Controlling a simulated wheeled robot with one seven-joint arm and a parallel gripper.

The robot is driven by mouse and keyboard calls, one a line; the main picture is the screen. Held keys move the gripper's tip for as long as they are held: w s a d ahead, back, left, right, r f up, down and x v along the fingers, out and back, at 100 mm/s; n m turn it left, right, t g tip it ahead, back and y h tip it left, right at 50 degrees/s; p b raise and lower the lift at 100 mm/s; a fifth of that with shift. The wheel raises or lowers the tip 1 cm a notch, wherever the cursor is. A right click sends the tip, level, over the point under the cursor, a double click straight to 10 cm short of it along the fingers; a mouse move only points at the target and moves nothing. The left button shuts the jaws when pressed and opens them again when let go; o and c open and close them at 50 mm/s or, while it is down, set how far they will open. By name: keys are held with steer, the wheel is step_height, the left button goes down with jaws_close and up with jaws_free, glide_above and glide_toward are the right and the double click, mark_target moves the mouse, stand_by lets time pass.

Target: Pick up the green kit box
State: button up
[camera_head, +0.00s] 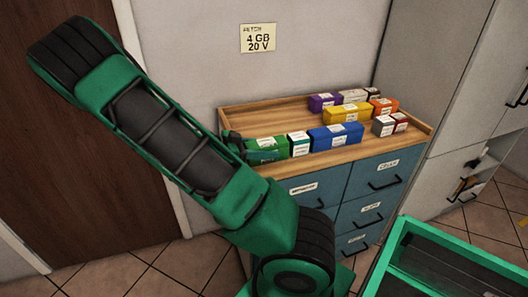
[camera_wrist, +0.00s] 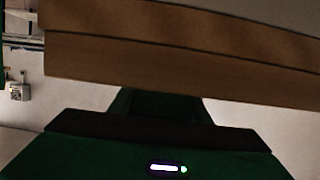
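The green kit box (camera_head: 268,149) lies on the wooden top of the cabinet, at its front left, with a white label. My arm hides part of its left end. A dark part of my gripper (camera_head: 235,145) shows at the box's left end, mostly behind my arm; I cannot tell whether it touches the box. In the wrist view my gripper's dark green body (camera_wrist: 160,110) fills the bottom, and its fingertips are not clear. The green box cannot be made out there.
A small white-and-teal box (camera_head: 299,144) and a blue box (camera_head: 336,136) stand just right of the green one. A yellow box (camera_head: 347,113) and several others sit behind. The wooden rim (camera_head: 425,127) borders the top. A wooden edge (camera_wrist: 170,62) crosses the wrist view closely.

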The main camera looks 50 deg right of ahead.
steer(key=c, duration=0.8)
steer(key=shift+r, duration=0.1)
